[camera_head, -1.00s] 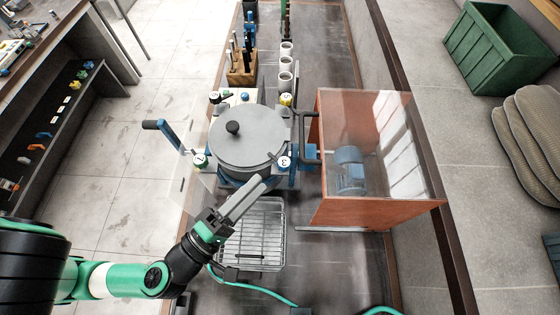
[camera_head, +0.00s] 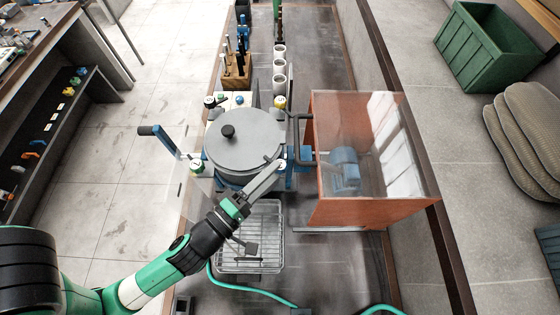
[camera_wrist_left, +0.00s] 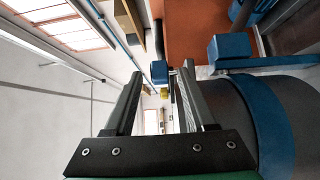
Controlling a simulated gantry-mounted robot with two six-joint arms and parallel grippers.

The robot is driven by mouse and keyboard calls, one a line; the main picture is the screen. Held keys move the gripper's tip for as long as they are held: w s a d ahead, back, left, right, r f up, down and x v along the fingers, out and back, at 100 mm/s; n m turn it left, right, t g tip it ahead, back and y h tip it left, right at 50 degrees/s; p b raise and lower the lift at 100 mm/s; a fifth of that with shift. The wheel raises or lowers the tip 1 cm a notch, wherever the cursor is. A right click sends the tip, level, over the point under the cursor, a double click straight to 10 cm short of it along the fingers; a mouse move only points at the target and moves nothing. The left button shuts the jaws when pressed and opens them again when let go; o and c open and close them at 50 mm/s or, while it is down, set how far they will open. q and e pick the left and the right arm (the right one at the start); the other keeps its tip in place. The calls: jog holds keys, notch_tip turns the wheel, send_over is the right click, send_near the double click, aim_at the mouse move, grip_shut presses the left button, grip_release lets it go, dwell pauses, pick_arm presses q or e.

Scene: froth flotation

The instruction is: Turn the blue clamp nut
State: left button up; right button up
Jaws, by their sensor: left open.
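My left gripper (camera_head: 272,172) reaches over the near right side of a round grey lidded vessel (camera_head: 242,160). In the left wrist view its two fingers (camera_wrist_left: 160,82) are apart with nothing gripped between them. A small blue block (camera_wrist_left: 158,70) shows beyond the fingertips, with a yellow part just below it. A larger blue block (camera_wrist_left: 230,46) and a blue band (camera_wrist_left: 262,125) are right of the fingers. I cannot tell for sure which blue part is the clamp nut. The numbered cap at the vessel's near right is now hidden by the gripper. My right gripper is not in view.
A clear-sided orange housing (camera_head: 330,202) with a blue motor stands right of the vessel. A dark bent handle (camera_head: 300,140) lies between them. A wire rack (camera_head: 250,262) is in front.

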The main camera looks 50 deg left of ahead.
pick_arm(q)
jog(key=shift+w+a, duration=0.2)
jog(key=shift+w, duration=0.65)
jog(key=shift+w+a, duration=0.15)
jog(key=shift+w, duration=0.7)
jog(key=shift+r, duration=0.2)
grip_shut()
